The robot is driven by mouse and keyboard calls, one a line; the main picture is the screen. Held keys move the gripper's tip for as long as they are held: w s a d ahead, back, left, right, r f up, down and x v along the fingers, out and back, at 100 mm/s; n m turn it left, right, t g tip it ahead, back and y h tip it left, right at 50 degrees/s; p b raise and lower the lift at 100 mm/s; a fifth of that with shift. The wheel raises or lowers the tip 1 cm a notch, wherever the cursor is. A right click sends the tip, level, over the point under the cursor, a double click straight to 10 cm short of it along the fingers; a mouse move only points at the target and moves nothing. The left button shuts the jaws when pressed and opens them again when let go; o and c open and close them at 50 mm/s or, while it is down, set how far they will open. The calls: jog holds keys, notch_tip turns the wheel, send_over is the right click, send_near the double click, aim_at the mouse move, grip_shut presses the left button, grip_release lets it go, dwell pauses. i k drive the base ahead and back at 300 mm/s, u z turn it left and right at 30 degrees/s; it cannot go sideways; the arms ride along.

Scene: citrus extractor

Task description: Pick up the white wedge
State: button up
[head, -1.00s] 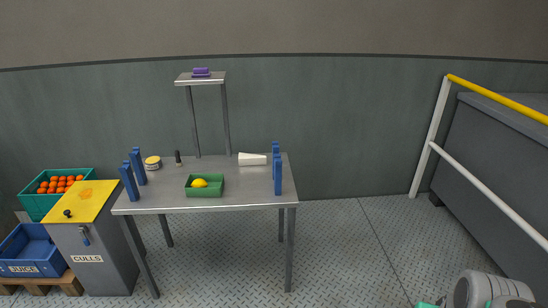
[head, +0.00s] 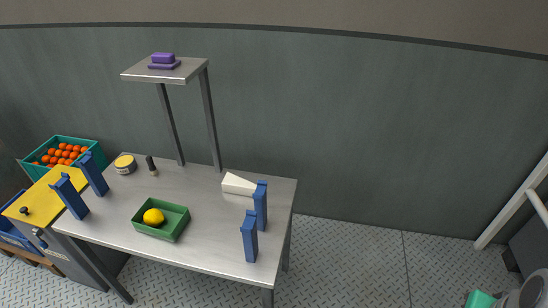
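The white wedge (head: 238,184) lies on the metal table (head: 190,235) near its back right, close behind a blue post (head: 261,204). Part of my arm shows at the bottom right corner of the head view, far to the right of the table. A teal part shows beside it (head: 480,299), but I cannot make out fingertips, so my gripper's state does not show. Nothing touches the wedge except the table top, as far as I can see.
Blue posts stand at the table's left and right ends. A green tray (head: 176,234) holds a yellow fruit (head: 153,217). A round tin (head: 125,165) and small dark bottle (head: 151,166) stand at back left. A raised shelf (head: 190,72) holds a purple block (head: 163,59).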

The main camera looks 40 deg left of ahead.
aim_at(232, 184)
jog(key=i, duration=1.6)
jog(key=u, duration=4.35)
jog(key=i, duration=0.5)
jog(key=z, duration=0.05)
